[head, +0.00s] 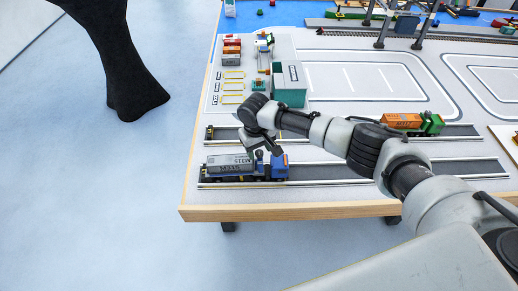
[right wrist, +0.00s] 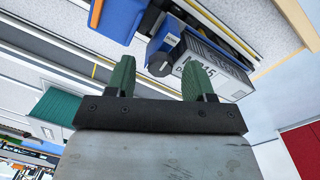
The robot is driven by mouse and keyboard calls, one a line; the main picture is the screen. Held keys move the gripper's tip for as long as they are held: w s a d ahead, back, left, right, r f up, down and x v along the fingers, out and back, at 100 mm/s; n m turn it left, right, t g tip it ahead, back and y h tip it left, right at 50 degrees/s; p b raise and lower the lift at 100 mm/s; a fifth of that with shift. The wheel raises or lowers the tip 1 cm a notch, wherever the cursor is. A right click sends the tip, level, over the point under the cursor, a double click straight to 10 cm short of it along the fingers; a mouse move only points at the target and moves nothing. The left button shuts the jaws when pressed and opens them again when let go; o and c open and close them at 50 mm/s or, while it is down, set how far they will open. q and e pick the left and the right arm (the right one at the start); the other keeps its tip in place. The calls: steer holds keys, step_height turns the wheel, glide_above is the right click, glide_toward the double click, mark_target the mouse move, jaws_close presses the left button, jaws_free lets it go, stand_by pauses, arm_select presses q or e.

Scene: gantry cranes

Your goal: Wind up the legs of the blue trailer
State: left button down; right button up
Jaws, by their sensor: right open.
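A blue truck cab (head: 280,168) stands on the near dark road lane with a trailer (head: 237,178) behind it on the left. The trailer carries a grey container (head: 228,163) with dark lettering. My right gripper (head: 264,149) is above the joint between cab and trailer, open and empty. In the right wrist view its two green fingers (right wrist: 160,78) are spread apart, with the grey container (right wrist: 214,70) and a blue part of the trailer (right wrist: 165,42) beyond them. The blue cab (right wrist: 108,16) is at the top. The trailer's legs cannot be made out. My left gripper is not in view.
A green open container (head: 290,95) stands beyond the lanes. An orange-loaded truck with a green cab (head: 432,123) is on the farther lane, past my right arm. The table's wooden edge (head: 290,211) runs along the front. The lane right of the blue cab is clear.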

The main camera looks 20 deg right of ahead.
steer(key=shift+f, duration=0.55)
steer(key=shift+c, duration=0.2)
steer(key=c, duration=0.9)
